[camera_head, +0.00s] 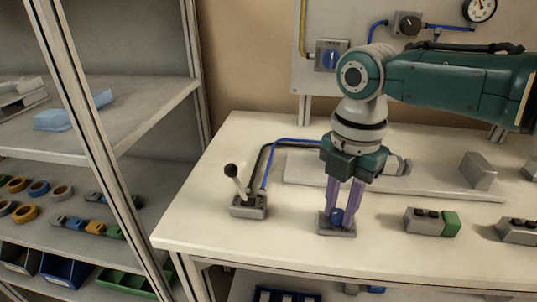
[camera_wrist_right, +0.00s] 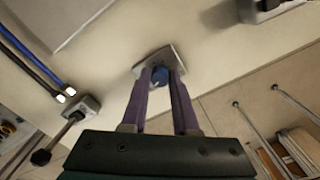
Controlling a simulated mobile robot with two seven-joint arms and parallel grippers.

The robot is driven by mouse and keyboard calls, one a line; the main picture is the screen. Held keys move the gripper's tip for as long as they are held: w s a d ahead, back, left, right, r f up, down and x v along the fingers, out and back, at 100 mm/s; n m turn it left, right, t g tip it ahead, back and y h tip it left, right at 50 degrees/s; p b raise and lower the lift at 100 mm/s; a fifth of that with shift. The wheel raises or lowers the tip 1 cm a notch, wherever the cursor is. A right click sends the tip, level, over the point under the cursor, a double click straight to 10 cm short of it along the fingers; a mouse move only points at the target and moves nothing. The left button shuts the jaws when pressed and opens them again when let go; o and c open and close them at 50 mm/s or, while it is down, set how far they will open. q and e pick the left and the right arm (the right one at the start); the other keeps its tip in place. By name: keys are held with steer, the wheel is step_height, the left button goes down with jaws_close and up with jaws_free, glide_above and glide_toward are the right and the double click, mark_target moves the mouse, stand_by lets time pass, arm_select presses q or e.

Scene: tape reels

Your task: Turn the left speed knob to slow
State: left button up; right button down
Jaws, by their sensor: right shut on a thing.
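The blue speed knob (camera_head: 337,215) sits on a small grey base plate (camera_head: 337,231) near the front of the table. It also shows in the right wrist view as a blue knob (camera_wrist_right: 160,76) on its plate (camera_wrist_right: 153,58). My right gripper (camera_head: 343,208) points straight down with its purple fingers on either side of the knob, shut on it. The fingers hide part of the knob, and I cannot read its setting. My left gripper is not in view.
A lever box (camera_head: 248,208) with a black-topped stick stands left of the knob. Behind is a long grey plate (camera_head: 300,172). Shelves stand left.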

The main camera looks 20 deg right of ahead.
mark_target(339, 212)
steer(key=shift+a+r, duration=0.1)
steer(key=c, duration=0.7)
jaws_free()
step_height(339, 212, up, 10)
steer(key=shift+f+p, duration=0.1)
steer(key=shift+p, duration=0.6)
